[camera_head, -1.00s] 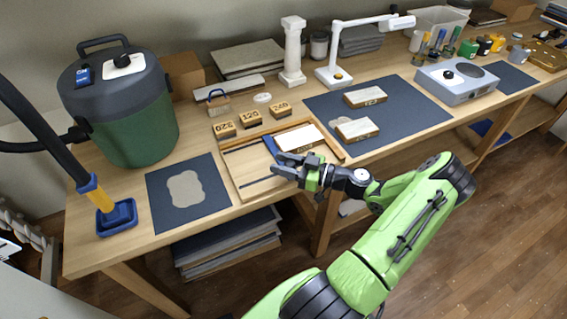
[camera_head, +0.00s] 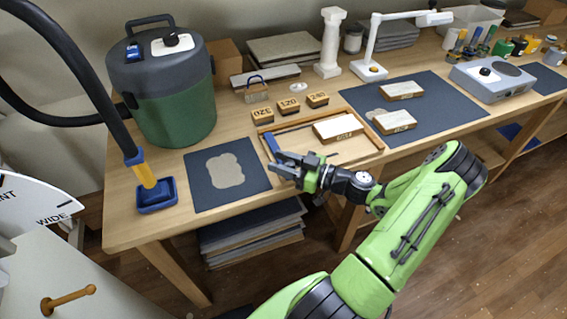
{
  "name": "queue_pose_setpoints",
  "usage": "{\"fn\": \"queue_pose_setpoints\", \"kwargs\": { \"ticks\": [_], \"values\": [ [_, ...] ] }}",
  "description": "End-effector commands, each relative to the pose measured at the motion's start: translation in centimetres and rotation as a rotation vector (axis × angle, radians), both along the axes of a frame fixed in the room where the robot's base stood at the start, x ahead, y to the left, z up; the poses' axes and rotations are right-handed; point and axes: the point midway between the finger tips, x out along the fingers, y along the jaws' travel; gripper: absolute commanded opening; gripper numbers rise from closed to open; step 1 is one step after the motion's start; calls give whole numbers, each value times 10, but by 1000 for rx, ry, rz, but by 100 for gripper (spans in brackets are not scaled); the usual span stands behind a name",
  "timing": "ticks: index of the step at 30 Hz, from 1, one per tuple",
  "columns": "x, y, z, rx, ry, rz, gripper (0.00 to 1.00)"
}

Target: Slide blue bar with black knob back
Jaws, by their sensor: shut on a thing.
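The blue bar (camera_head: 272,145) lies across the left end of a shallow wooden tray (camera_head: 371,135). A pale block (camera_head: 335,124) with markings on its front lies farther right in the tray, apart from the bar. My gripper (camera_head: 279,164) is at the near end of the bar, over the tray's front left corner, and is shut on the bar's knob. The black knob itself is hidden by the dark fingers.
Three small numbered wooden blocks (camera_head: 289,107) and a brush (camera_head: 256,90) stand behind the tray. A dark mat (camera_head: 202,178) lies to its left. A green-and-black vacuum (camera_head: 180,105) stands at the back left.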

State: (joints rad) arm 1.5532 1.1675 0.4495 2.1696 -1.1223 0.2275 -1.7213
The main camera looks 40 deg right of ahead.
Motion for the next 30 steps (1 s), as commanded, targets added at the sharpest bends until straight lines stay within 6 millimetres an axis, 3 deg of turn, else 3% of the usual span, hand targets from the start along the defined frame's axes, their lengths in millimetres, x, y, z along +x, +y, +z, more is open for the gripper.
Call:
{"fn": "queue_pose_setpoints", "kwargs": {
  "ticks": [5, 6, 9, 20, 30],
  "values": [
    [0, 4, 0, 7, 4, 11, 0],
    [0, 4, 0, 7, 4, 11, 43],
    [0, 3, 0, 6, 3, 9, 58],
    [-7, -4, 0, 3, 3, 0, 58],
    [-86, -47, 0, 3, 4, -2, 58]
  ]
}}
